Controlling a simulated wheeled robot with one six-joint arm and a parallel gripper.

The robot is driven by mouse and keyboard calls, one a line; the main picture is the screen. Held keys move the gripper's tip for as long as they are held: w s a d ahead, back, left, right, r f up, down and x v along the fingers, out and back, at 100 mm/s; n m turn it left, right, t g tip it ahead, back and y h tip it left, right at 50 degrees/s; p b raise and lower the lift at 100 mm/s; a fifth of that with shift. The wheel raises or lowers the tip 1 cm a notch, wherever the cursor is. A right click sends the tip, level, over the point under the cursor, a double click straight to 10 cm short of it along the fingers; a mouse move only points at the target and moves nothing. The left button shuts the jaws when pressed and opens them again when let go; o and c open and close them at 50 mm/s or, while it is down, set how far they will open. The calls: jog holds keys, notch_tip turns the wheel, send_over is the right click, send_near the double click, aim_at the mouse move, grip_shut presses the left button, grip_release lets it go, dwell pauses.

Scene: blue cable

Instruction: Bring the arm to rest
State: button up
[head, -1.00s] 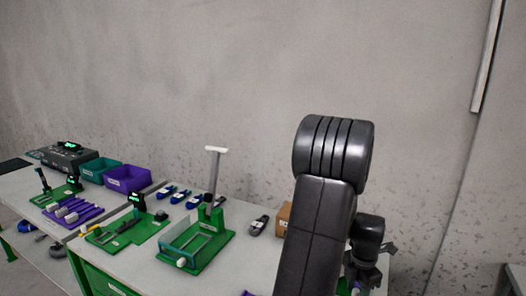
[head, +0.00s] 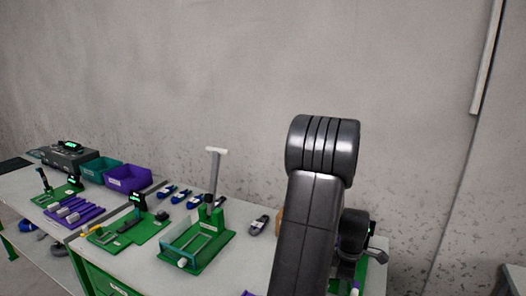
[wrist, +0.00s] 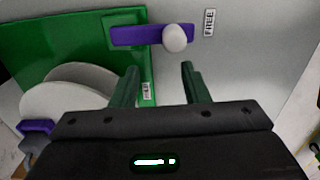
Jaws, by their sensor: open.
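My arm rises at the right of the head view and bends over at the elbow, and its wrist hangs down behind the upper link. My gripper (head: 376,256) is small and partly hidden there, at the right end of the table. In the wrist view my gripper (wrist: 160,82) has its two dark green fingers apart, with nothing between them. Beyond the fingertips lies a purple bar (wrist: 140,35) with a white round knob (wrist: 174,38), on a green board (wrist: 60,42). A white disc (wrist: 70,98) lies left of the fingers.
The table (head: 237,268) holds a green fixture with a tall handle (head: 198,243), a green board (head: 125,232), several blue-and-white pieces (head: 180,196), a purple bin (head: 128,179) and a teal bin (head: 100,171). A cardboard box (head: 279,222) is mostly behind my arm. A wall stands behind.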

jog(key=w+m+p, duration=0.1)
jog(key=m, duration=0.1)
jog(key=w+m, duration=0.1)
jog(key=m, duration=0.2)
jog(key=shift+w+a+r+p, duration=0.1)
jog(key=shift+w+a+p, duration=0.1)
jog(key=shift+p, duration=0.2)
jog(key=shift+r, duration=2.65)
jog(key=shift+a, duration=0.1)
